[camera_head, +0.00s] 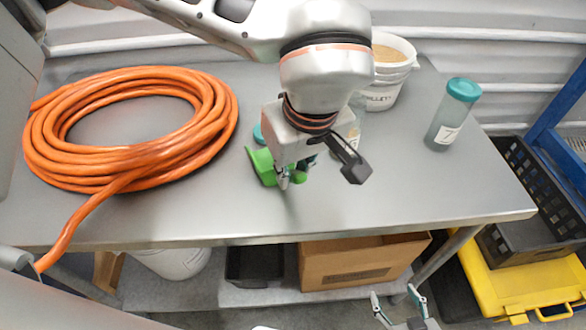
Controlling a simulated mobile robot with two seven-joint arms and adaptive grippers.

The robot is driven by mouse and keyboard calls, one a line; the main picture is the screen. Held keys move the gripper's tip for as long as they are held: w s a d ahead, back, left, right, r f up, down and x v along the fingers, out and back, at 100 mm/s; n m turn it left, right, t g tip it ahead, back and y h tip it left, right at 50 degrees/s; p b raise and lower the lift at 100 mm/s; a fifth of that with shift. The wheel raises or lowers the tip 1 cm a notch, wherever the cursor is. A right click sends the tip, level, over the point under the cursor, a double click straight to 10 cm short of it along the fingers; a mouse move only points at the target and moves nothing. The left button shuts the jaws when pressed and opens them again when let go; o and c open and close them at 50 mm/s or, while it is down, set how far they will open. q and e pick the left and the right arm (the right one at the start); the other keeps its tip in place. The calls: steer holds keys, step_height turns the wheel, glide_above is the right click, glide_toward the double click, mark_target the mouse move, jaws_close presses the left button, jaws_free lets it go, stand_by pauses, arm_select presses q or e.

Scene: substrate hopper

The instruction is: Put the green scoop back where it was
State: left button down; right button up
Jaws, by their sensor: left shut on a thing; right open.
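The green scoop (263,167) is at the middle of the steel table (400,200), partly covered by my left gripper. My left gripper (284,183) points down and is shut on the scoop. I cannot tell whether the scoop touches the tabletop or hangs just above it. My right gripper (398,308) is open and empty, low at the bottom of the view, in front of the table's front edge.
A coiled orange hose (215,110) fills the table's left side. A white bucket of tan material (385,98) stands behind my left gripper, partly hidden. A teal-lidded bottle (447,125) stands right. The front right tabletop is clear. A cardboard box (350,262) sits below.

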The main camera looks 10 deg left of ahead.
arm_select(q)
steer(key=c, duration=1.9)
jaws_free()
steer(key=shift+f, duration=0.1)
steer(key=v, duration=1.2)
steer(key=shift+r+p, duration=0.2)
steer(key=shift+p, duration=0.15)
steer(key=shift+s, duration=0.1)
